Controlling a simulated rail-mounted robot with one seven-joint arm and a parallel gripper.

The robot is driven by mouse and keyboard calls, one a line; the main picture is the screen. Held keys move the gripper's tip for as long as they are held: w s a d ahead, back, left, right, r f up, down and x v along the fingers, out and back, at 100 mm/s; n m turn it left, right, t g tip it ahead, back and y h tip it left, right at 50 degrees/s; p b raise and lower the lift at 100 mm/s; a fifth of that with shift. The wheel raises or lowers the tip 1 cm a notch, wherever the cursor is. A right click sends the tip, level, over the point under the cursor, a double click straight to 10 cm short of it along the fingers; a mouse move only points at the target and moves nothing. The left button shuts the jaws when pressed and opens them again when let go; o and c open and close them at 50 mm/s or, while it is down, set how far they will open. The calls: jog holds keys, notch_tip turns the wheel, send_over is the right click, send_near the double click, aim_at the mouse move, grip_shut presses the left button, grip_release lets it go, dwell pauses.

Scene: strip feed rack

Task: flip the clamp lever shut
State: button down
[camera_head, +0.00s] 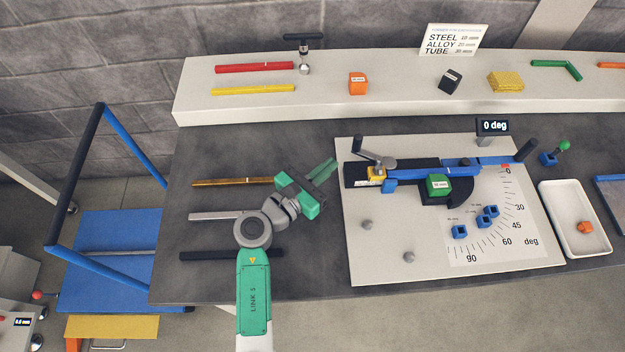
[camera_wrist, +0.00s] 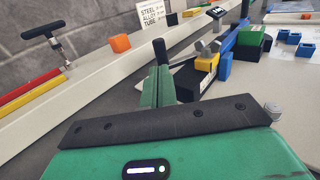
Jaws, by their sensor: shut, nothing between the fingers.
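The clamp lever (camera_head: 370,153) is at the left end of the bending fixture, a grey arm with a black grip that sticks up and to the left. In the wrist view its black grip (camera_wrist: 160,52) stands just beyond my fingertips. My gripper (camera_head: 325,170) is shut and empty, to the left of the fixture and a little apart from the lever. Its green fingers (camera_wrist: 158,88) are together and point toward the lever. I cannot tell from the wrist view whether they touch the grip. A yellow block (camera_head: 376,173) sits below the lever's pivot.
The fixture stands on a pale plate (camera_head: 385,265) with a green block (camera_head: 438,186), a blue bar (camera_head: 460,170) and small blue blocks (camera_head: 460,231). Three rods lie by my arm, including a brass one (camera_head: 230,182). A white tray (camera_head: 545,200) is at right. A raised shelf (camera_head: 330,100) runs behind.

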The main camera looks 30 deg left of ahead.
aim_at(355, 144)
jog(key=b+x, duration=0.1)
jog(key=x, duration=0.5)
jog(key=shift+w+b, duration=0.2)
jog(key=shift+b, duration=0.1)
